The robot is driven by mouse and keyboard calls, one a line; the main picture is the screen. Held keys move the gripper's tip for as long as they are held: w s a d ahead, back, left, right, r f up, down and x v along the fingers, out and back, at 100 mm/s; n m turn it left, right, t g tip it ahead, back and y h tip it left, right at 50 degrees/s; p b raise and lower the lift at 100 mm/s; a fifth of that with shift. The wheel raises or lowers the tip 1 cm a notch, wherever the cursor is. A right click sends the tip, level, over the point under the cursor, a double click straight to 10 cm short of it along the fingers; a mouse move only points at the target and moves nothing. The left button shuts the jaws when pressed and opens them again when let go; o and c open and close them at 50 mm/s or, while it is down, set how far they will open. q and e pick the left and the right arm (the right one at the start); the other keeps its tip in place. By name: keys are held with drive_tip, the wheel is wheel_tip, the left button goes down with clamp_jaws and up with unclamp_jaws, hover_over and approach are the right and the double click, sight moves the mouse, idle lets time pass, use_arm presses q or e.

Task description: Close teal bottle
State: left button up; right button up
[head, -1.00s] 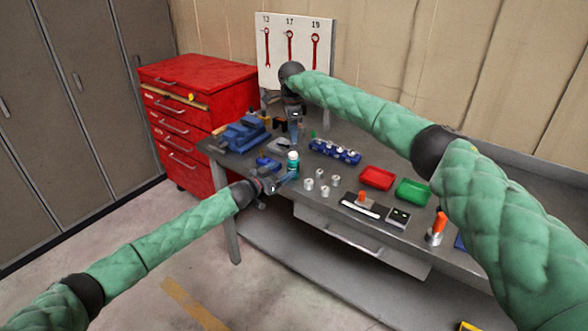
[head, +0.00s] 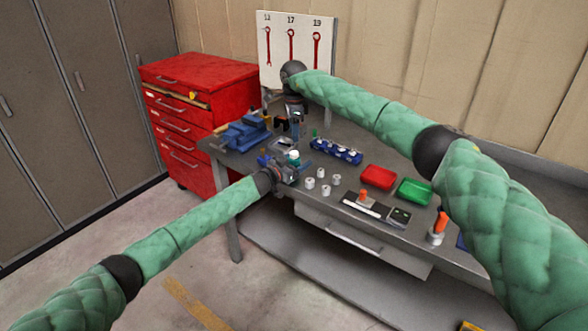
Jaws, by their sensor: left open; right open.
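The teal bottle (head: 294,160) stands upright on the grey workbench near its front edge, with a white top showing. Its lower part is hidden by my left gripper. My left gripper (head: 291,164) is open, its fingers low on either side of the bottle; I cannot tell whether they touch it. My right gripper (head: 290,128) points down above the bench, behind the bottle and apart from it. It is open, and I see nothing clear between its fingers. A separate cap cannot be made out.
A blue vise (head: 246,132) stands left on the bench. A blue socket rack (head: 336,151), several small metal cylinders (head: 323,190), a red tray (head: 378,177) and a green tray (head: 414,191) lie to the right. A red tool cabinet (head: 198,85) stands behind left.

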sight(294, 152)
use_arm(q)
drive_tip(key=shift+c, duration=0.2)
clamp_jaws()
use_arm(e)
drive_tip(key=shift+r, duration=0.1)
drive_tip(key=shift+n, duration=2.3)
drive_tip(key=shift+f, duration=0.2)
drive_tip(key=shift+f, duration=3.9)
drive_tip(key=shift+c, duration=0.5)
